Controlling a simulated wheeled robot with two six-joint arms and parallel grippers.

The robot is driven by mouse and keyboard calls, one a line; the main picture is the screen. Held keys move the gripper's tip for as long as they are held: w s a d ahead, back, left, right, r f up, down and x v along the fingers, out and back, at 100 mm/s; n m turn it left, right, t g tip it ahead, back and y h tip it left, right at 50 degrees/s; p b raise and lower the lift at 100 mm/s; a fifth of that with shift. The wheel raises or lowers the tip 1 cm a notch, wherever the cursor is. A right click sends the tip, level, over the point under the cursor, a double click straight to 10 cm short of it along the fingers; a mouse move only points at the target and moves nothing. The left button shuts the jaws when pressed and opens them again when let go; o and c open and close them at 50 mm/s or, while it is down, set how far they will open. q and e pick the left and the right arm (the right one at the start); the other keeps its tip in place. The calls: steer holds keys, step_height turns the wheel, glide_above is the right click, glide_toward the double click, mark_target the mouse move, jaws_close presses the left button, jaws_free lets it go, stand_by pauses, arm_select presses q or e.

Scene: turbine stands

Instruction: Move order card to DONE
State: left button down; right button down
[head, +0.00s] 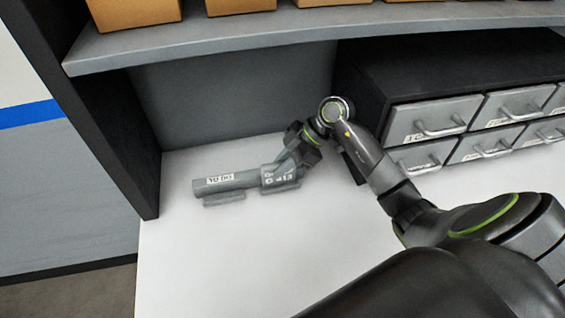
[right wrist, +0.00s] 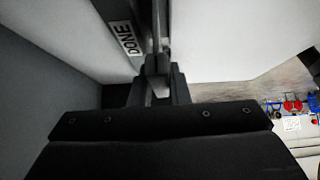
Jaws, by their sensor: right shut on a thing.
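The grey TO DO holder (head: 240,180) stands on the white worktop, at the left of the head view. To its right, a small grey piece with white lettering ending in 413, which looks like the order card (head: 283,177), is at the DONE spot. My right gripper (head: 295,160) is shut on it from above and behind. In the right wrist view the DONE label (right wrist: 125,38) shows beside my shut fingers (right wrist: 159,72). The card is mostly hidden there, and I cannot tell whether it rests in the holder. My left gripper is not in view.
A shelf (head: 200,42) with cardboard boxes hangs above the worktop. A dark cabinet with grey drawers (head: 435,118) stands close to the right of my arm. A dark side panel (head: 110,130) bounds the left. The front worktop (head: 250,245) is clear.

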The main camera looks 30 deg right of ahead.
steer(key=shift+s+f, duration=0.3)
steer(key=shift+f, duration=0.5)
steer(key=c, duration=1.5)
jaws_free()
steer(key=shift+w, duration=0.1)
steer(key=shift+c, duration=0.2)
steer(key=shift+o, duration=1.2)
steer(key=shift+w, duration=0.25)
steer(key=shift+r, duration=0.1)
steer(key=shift+s, duration=0.1)
steer(key=shift+r+p, duration=0.35)
steer(key=shift+p, duration=0.1)
steer(key=shift+r+p, duration=3.3)
steer(key=shift+p, duration=0.2)
steer(key=shift+f, duration=0.1)
